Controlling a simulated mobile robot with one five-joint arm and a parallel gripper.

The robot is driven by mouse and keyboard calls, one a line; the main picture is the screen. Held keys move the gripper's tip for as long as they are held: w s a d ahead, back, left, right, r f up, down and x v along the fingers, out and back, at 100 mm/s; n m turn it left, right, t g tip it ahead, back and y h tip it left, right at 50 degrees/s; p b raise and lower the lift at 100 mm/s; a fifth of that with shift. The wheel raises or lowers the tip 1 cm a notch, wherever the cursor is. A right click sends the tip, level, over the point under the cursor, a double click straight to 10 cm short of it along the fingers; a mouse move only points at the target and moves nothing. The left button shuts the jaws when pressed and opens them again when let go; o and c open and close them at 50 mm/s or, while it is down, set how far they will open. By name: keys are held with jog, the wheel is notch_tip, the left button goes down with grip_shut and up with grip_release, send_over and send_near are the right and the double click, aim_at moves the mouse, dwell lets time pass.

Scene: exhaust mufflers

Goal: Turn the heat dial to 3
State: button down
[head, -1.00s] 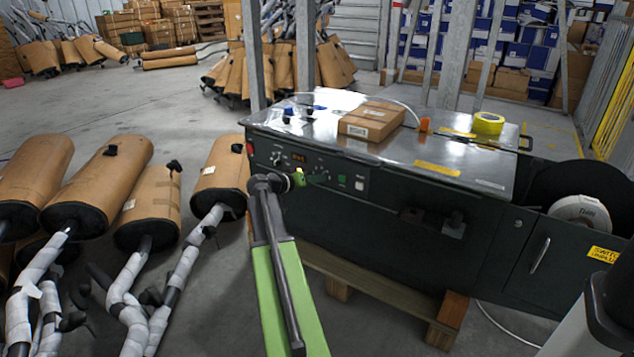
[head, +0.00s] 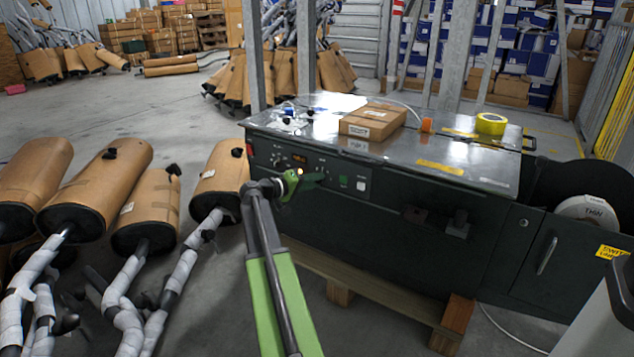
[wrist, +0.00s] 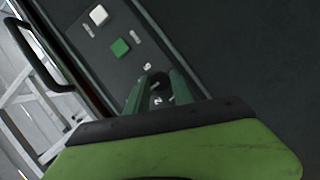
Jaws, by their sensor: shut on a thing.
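The heat dial (wrist: 157,87) is a small dark knob on the front control panel of the dark green machine (head: 400,205). In the wrist view it sits between my gripper's fingertips, with white numerals beside it, one of them a 2. The dial's pointer cannot be made out clearly. My gripper (wrist: 160,90) is shut on the dial, its green fingers on either side. In the head view my gripper (head: 300,180) reaches the panel from the front, and its fingers hide the dial there.
A green button (wrist: 120,48) and a white button (wrist: 98,15) sit beside the dial. A cardboard box (head: 372,121) and yellow tape roll (head: 491,123) lie on the machine's top. Wrapped mufflers (head: 95,190) stand on the floor at left.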

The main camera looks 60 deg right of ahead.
jog(key=shift+w, duration=0.1)
jog(key=c, duration=1.1)
grip_release()
jog(key=shift+a, duration=0.1)
jog(key=p+v, duration=0.3)
jog(key=v, duration=1.4)
jog(key=shift+a+r, duration=0.1)
jog(key=shift+a, duration=0.05)
